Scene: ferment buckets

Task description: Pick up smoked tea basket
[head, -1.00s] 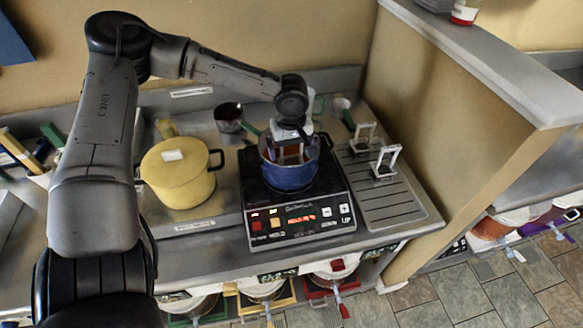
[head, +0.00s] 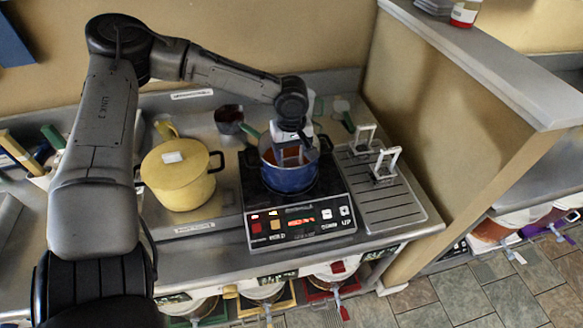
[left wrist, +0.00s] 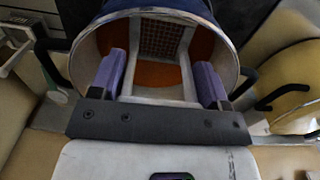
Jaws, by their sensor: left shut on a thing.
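A tea basket (left wrist: 160,38) with a pale square frame handle and a dark reddish mesh sits inside the blue pot (head: 290,178), in orange-brown liquid. My left gripper (head: 292,142) reaches down into the pot from above. In the left wrist view its two purple fingers (left wrist: 158,80) stand at either side of the basket's pale handle and are shut on it. The basket's underside is hidden in the pot. I cannot read any label on it. My right gripper is not in view.
The pot stands on a black hotplate (head: 300,222). A yellow lidded pot (head: 180,178) is to its left. Two more pale-framed baskets (head: 386,163) stand on the drain rack (head: 385,205) to its right. A small dark pan (head: 229,119) is behind.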

